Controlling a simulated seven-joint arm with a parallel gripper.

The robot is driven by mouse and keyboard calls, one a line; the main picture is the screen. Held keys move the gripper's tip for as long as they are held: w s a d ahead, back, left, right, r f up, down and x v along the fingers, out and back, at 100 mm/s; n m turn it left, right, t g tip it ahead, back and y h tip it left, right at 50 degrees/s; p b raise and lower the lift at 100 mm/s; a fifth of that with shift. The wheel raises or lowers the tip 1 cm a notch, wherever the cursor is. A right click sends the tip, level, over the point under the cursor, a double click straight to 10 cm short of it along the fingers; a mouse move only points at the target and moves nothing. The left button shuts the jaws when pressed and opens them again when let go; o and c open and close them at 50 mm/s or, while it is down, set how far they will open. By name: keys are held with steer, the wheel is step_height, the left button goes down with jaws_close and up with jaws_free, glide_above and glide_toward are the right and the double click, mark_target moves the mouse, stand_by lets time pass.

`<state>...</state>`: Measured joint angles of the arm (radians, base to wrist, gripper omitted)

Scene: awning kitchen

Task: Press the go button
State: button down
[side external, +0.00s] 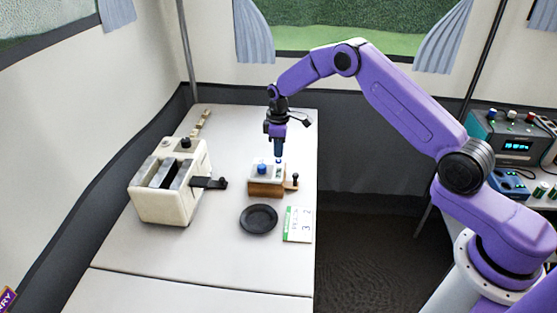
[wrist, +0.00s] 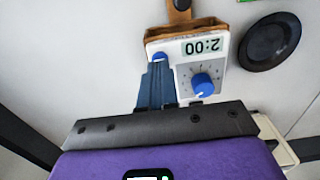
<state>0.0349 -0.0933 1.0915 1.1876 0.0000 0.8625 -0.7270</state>
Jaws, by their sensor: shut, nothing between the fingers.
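A small white timer box (side external: 266,172) in a brown sleeve stands on the table, and it also shows in the wrist view (wrist: 186,72). A small blue button (wrist: 160,57) is on the box's other side, right at my fingertips. My gripper (side external: 278,155) points straight down over this button, with its blue fingers shut and empty. The fingertips (wrist: 159,64) look very close to the button; I cannot tell whether they touch it.
A cream toaster (side external: 170,185) with a black lever stands left of the timer. A black plate (side external: 258,219) and a printed card (side external: 298,224) lie in front of it. Small blocks (side external: 202,122) lie at the table's back left. The front of the table is clear.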

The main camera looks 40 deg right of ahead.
mark_target(279, 160)
steer(key=shift+f, duration=1)
steer(key=shift+r, duration=0.15)
stand_by(0.4)
steer(key=shift+r, duration=0.9)
step_height(279, 160, up, 10)
stand_by(4.8)
